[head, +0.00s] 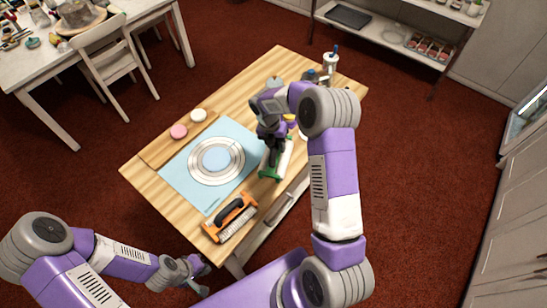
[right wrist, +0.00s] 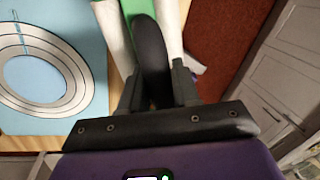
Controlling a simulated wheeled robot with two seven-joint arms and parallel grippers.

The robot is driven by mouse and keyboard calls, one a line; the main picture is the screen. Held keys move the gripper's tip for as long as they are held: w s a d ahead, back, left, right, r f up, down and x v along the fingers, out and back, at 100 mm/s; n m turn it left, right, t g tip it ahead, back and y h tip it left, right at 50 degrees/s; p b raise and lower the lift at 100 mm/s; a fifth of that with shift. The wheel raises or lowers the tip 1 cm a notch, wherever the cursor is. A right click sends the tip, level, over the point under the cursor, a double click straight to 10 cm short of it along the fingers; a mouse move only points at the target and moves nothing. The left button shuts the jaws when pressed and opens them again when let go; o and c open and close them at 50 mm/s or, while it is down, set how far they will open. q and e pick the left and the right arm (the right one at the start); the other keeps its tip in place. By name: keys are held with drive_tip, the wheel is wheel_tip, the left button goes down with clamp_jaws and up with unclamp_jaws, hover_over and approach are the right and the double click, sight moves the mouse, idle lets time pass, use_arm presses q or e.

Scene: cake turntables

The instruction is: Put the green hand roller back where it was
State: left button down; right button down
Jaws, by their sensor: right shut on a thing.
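The green hand roller (head: 268,175) is at the right side of the blue mat in the head view, partly hidden by my right arm. My right gripper (head: 272,138) is shut on its dark handle. In the right wrist view the black handle (right wrist: 151,60) of the roller sits between the fingers of my right gripper (right wrist: 157,88), with green and white parts beyond it. I cannot tell whether the roller touches the table. My left gripper (head: 197,275) hangs off the near edge of the table, apart from everything on it; its opening is unclear.
A blue mat (head: 177,177) with pale rings (head: 217,178) lies on the wooden table (head: 150,152). An orange hand roller (head: 231,213) lies at the near edge. Pink (head: 179,131) and white (head: 199,115) round pieces lie left. Cups and small items stand at the far right.

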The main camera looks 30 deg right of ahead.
wheel_tip(320, 180, down, 6)
drive_tip(key=shift+s+f, duration=0.1)
drive_tip(key=shift+f, duration=0.4)
